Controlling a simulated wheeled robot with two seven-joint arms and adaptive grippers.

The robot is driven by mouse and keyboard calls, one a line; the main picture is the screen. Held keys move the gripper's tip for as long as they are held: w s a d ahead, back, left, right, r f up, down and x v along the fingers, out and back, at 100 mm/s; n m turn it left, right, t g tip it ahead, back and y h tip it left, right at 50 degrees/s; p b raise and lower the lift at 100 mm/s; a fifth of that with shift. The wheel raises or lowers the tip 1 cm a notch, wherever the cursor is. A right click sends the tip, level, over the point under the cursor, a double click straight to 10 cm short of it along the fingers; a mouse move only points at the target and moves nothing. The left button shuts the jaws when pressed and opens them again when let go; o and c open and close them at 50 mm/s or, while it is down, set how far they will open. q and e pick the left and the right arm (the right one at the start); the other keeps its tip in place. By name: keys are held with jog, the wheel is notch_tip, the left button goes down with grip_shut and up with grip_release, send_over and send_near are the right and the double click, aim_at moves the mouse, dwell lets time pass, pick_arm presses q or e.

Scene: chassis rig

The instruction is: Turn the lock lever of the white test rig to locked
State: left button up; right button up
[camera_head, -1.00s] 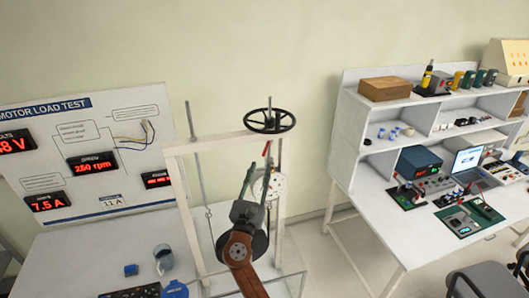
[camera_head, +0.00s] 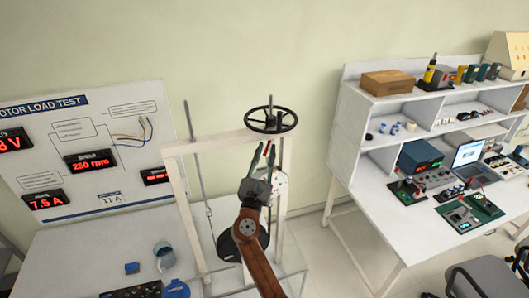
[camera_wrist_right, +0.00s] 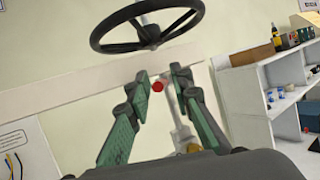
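The white test rig (camera_head: 211,144) is an upright frame with a black handwheel (camera_head: 271,127) on its crossbar. A red-tipped part, seemingly the lock lever (camera_head: 268,148), shows just below the crossbar. Its red end also shows in the right wrist view (camera_wrist_right: 158,87). My right gripper (camera_head: 264,154) is open, its fingers pointing up at the crossbar. The gripper and arm hide much of the lever and part of a pale disc (camera_head: 281,190). My left gripper is out of view.
The motor load test panel (camera_head: 90,150) stands at the left, with a grey cup (camera_head: 165,254) and small blue items on the bench before it. A white workbench (camera_head: 395,225) with shelves and instruments stands at the right. Bare floor lies between.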

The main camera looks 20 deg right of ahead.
jog(key=shift+w+f, duration=0.1)
grip_shut()
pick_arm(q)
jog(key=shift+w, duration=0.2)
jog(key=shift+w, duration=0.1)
